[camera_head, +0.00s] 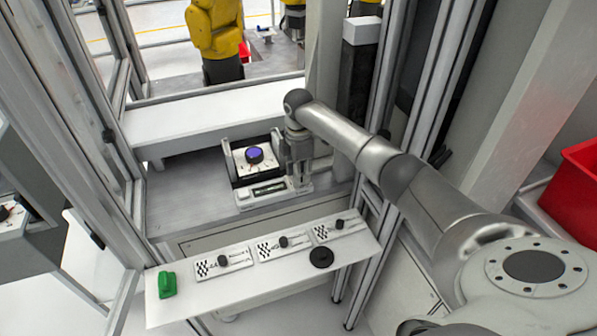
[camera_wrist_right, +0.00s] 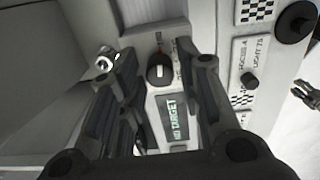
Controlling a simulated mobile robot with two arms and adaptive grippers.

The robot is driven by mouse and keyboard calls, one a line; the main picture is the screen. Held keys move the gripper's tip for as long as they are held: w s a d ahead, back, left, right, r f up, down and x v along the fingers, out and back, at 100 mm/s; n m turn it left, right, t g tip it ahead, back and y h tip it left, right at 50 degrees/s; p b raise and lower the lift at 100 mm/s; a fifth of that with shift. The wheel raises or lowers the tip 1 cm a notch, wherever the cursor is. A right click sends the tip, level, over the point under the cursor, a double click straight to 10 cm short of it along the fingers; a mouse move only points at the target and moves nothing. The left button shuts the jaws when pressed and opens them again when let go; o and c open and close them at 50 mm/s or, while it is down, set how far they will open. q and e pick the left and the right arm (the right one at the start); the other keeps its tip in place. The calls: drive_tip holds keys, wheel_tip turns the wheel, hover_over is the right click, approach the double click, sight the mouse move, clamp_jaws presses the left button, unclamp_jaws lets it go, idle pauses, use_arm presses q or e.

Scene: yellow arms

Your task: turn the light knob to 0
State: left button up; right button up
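A small dark knob with a pale pointer line (camera_wrist_right: 159,75) sits beside a display reading "NO TARGET" (camera_wrist_right: 172,120) in the right wrist view. The printing around this knob is too small to read. My right gripper (camera_head: 301,182) points down at the device's right end. Its fingers (camera_wrist_right: 160,85) are apart, one on each side of the small knob; contact cannot be told. The gripper hides this knob in the head view.
A white panel (camera_head: 205,300) in front holds several checkered plates with small knobs, a black disc (camera_head: 321,257) and a green part (camera_head: 167,284). One plate appears to read "LIGHT 75" in the wrist view. Metal posts flank the bench; bench left of the device is clear.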

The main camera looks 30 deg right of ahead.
clamp_jaws()
